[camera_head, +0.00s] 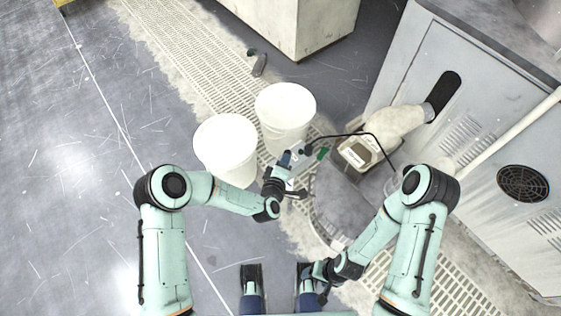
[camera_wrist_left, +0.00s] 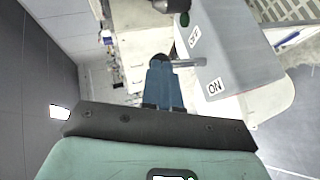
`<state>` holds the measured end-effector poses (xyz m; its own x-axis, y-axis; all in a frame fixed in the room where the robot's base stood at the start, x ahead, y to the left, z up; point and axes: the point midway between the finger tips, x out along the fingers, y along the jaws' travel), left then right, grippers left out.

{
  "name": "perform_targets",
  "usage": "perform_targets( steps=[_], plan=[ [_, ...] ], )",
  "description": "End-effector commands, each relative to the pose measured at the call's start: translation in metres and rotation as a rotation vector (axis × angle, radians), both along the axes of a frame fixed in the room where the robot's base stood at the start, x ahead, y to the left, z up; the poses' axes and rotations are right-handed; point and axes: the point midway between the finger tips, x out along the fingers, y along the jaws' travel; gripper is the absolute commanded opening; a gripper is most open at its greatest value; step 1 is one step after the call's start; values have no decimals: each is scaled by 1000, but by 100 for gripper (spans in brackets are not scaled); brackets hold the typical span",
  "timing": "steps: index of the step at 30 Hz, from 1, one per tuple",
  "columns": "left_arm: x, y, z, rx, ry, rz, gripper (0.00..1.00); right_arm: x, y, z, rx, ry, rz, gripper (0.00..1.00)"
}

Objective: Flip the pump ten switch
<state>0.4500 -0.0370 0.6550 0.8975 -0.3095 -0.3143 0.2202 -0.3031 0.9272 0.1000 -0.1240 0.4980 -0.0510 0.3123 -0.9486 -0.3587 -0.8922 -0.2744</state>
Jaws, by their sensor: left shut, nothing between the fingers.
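The switch panel shows in the left wrist view as a grey box (camera_wrist_left: 238,62) with white OFF and ON labels. A short metal lever (camera_wrist_left: 188,63) sticks out from its edge between the two labels. My left gripper (camera_wrist_left: 160,62) is shut and empty, its blue fingers pointing at the lever. The dark fingertips are right at the lever's end; I cannot tell if they touch it. In the head view my left gripper (camera_head: 288,158) is beside the white buckets, and the switch is too small to make out. My right gripper (camera_head: 318,282) is low in the head view, its fingers unclear.
Two white buckets (camera_head: 226,146) (camera_head: 286,112) stand left of and behind the left gripper. A beige labelled box (camera_head: 357,153) with a black cable is to the right, before a grey machine cabinet (camera_head: 470,130). Floor at left is open.

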Motion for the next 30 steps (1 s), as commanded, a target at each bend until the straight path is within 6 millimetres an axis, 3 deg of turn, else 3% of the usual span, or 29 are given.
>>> perform_targets(
  steps=[1,6,14,30],
  plan=[
    [3,-4,7,35,21,-1,0,-2,0,8,1,7,1,69],
    [9,-13,8,147,101,-2,0,-6,0,18,3,23,4,69],
    [8,-11,3,145,105,1,0,-6,0,14,3,23,4,69],
    [8,-11,19,143,103,1,0,-5,0,22,2,19,4,69]
  ],
)
